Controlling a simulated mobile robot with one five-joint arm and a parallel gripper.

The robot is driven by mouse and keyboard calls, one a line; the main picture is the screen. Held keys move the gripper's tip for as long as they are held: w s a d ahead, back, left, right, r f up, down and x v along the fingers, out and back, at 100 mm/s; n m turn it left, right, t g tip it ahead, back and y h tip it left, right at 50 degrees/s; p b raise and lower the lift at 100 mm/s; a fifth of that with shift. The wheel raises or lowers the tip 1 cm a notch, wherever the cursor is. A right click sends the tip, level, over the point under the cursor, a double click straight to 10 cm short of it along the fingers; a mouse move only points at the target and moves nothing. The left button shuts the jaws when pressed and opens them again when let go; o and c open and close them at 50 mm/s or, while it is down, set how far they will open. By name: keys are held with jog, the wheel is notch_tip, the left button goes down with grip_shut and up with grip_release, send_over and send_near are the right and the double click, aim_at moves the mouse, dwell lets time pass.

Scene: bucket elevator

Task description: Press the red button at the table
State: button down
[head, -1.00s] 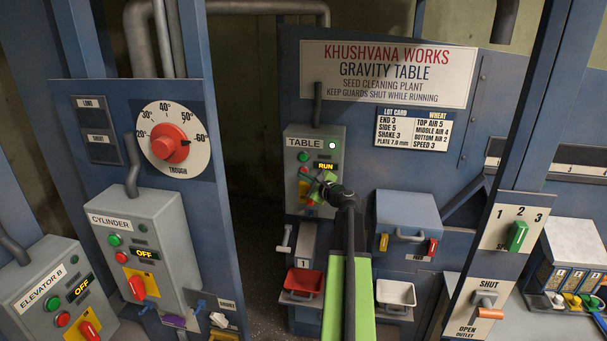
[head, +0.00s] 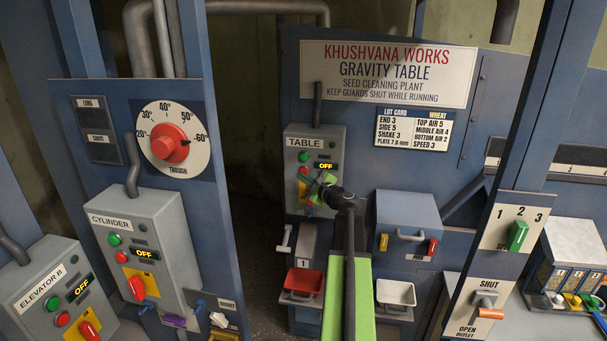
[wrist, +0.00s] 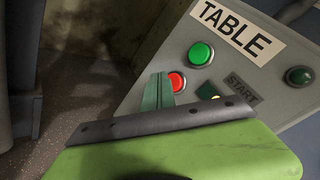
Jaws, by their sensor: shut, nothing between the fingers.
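The TABLE control box (head: 329,150) is grey and stands on the blue gravity table panel. Its display (head: 324,166) reads OFF and the lamp at its top right is dark. The red button (head: 304,171) is under the green button (head: 303,157). In the wrist view the red button (wrist: 177,82) shows beside my fingertips, with the green button (wrist: 200,53) above it. My gripper (head: 323,187) is shut and empty at the front of the box. In the wrist view my gripper (wrist: 157,90) is at the red button's left edge; I cannot tell whether it touches.
The CYLINDER box (head: 137,245) and the ELEVATOR B box (head: 55,295) stand to the left, both displays reading OFF. A grey feed box (head: 408,222) is to the right.

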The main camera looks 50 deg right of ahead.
jog(key=shift+a, duration=0.1)
jog(key=s+a, duration=0.1)
jog(key=a, duration=0.1)
jog(key=s+a, duration=0.1)
jog(key=a, duration=0.1)
jog(key=shift+s, duration=0.35)
dwell(0.8)
